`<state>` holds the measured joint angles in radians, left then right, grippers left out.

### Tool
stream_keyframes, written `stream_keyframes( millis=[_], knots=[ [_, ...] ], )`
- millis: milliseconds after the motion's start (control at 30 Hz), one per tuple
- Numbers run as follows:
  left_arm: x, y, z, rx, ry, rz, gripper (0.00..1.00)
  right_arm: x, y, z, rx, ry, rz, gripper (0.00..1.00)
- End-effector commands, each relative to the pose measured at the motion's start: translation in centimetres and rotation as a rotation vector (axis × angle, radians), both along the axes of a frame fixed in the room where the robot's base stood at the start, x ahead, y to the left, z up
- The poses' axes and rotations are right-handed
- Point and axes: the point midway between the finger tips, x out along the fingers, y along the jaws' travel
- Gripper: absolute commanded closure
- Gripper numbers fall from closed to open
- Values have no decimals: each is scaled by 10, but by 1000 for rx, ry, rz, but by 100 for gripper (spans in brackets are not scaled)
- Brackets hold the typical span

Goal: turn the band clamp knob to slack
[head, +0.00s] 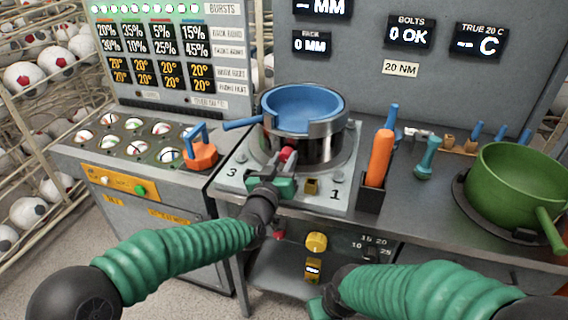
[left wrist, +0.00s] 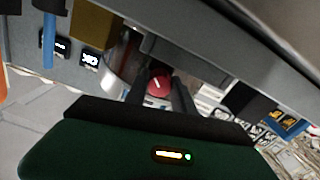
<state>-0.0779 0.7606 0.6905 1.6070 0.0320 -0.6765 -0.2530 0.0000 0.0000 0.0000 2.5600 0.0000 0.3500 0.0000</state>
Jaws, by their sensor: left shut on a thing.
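The red band clamp knob (head: 287,154) is at the front of the round metal press on the bench. It also shows in the left wrist view (left wrist: 158,84), with a light line mark on its face. My left gripper (head: 283,162) reaches up to the knob from the front. Its two dark fingers stand on either side of the knob, shut on it. The metal band (head: 322,128) circles the press below a blue pan-like ring (head: 300,105). My right arm (head: 425,290) comes in at the lower right; its gripper (head: 322,306) is mostly hidden at the bottom, its jaws unclear.
An orange-handled tool (head: 380,158) stands in a black holder right of the press. A green pot (head: 515,185) is at the far right. An orange weight-like thing (head: 200,150) with a blue handle sits left of the press. A yellow knob (head: 316,242) is below the bench top.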

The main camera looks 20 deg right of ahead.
Motion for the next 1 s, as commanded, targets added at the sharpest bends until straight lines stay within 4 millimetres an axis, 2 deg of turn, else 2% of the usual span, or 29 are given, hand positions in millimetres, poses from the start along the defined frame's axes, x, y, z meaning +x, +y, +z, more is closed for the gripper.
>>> stream_keyframes(
  millis=[600, 1000],
  knots=[
    [3, 3, 5, -444, 282, 6, 100, 0, 0, -22, 0, 0, 0, 100],
    [3, 3, 6, -566, 364, 5, 100, 0, 0, -27, 0, 0, 0, 100]
  ],
)
